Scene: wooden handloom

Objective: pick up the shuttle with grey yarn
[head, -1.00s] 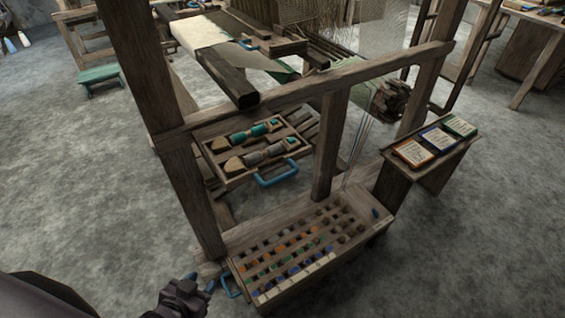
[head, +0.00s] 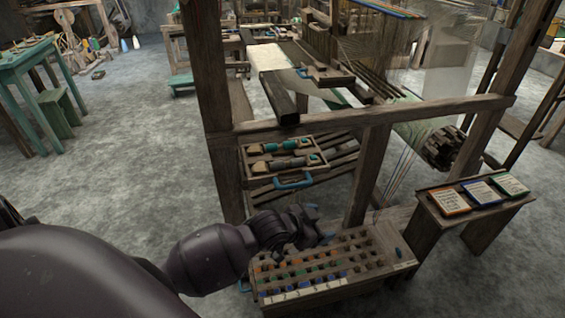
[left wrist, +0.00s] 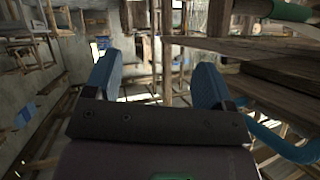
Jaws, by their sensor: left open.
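The shuttle with grey yarn (head: 287,162) lies in the front slot of a shallow wooden tray (head: 318,172) inside the loom frame. A shuttle with teal yarn (head: 288,144) lies behind it. The tray has a blue handle (head: 293,184) on its front side. My left gripper (head: 318,224) is in front of and below the tray, above the peg box, apart from the shuttle. In the left wrist view its two blue fingers (left wrist: 155,80) are spread with nothing between them. I cannot make out the grey shuttle in the left wrist view. My right gripper is not in view.
A wooden loom post (head: 212,110) stands left of the tray, and a crossbeam (head: 400,120) passes above it. A box with rows of coloured pegs (head: 340,290) lies below my gripper. A stand with several cards (head: 480,192) is at the right.

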